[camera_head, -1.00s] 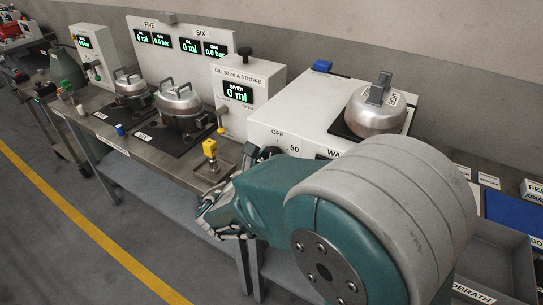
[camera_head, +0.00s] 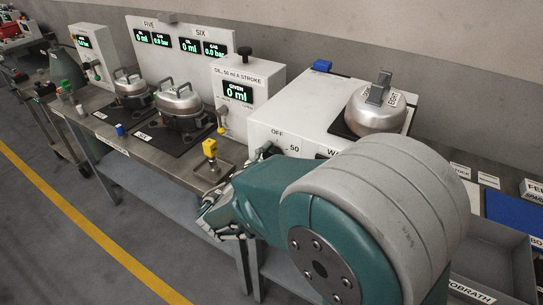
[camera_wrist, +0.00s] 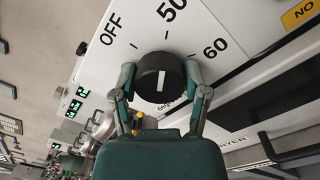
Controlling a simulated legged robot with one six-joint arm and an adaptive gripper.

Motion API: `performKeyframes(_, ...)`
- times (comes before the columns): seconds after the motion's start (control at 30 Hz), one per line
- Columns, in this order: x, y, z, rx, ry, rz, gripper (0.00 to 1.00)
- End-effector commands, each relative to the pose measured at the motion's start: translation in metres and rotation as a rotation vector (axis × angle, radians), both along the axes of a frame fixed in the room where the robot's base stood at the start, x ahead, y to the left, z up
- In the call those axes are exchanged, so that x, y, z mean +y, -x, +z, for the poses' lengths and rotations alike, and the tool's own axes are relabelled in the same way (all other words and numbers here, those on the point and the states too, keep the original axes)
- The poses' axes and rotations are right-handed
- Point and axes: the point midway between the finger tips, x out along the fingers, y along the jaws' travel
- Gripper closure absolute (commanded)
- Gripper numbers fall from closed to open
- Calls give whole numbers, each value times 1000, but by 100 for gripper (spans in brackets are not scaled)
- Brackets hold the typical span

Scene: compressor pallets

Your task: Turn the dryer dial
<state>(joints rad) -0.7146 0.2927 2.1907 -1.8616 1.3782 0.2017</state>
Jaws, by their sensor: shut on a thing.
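The dryer dial (camera_wrist: 160,76) is a round black knob with a white line on its face, on a white panel marked OFF, 50 and 60. In the wrist view its white line stands nearly upright, toward the tick below the 50. My gripper (camera_wrist: 161,72) has one finger at each side of the dial, shut on it. In the head view the white dryer box (camera_head: 268,104) stands on the bench, with OFF and 50 showing. My arm covers much of its front, and I cannot make out the fingers' hold on the dial there.
A steel pot (camera_head: 377,108) sits on top of the dryer box. Left of it are an oil dispenser (camera_head: 252,76), a yellow-topped fitting (camera_head: 210,148) and two steel pots on black pads. A grey bin (camera_head: 485,262) stands at the right. The floor at left is clear.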

Motion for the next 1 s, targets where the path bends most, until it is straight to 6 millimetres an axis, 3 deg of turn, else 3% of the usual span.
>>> performKeyframes(0.67, 1, 0, 0, -31, -55, 2, 89)
performKeyframes(0.7, 1, 0, 0, -31, -55, 2, 32)
performKeyframes(0.77, 0, 0, 0, -31, -55, 2, 7)
performKeyframes(1.0, 0, 0, 0, -31, -55, 1, 7)
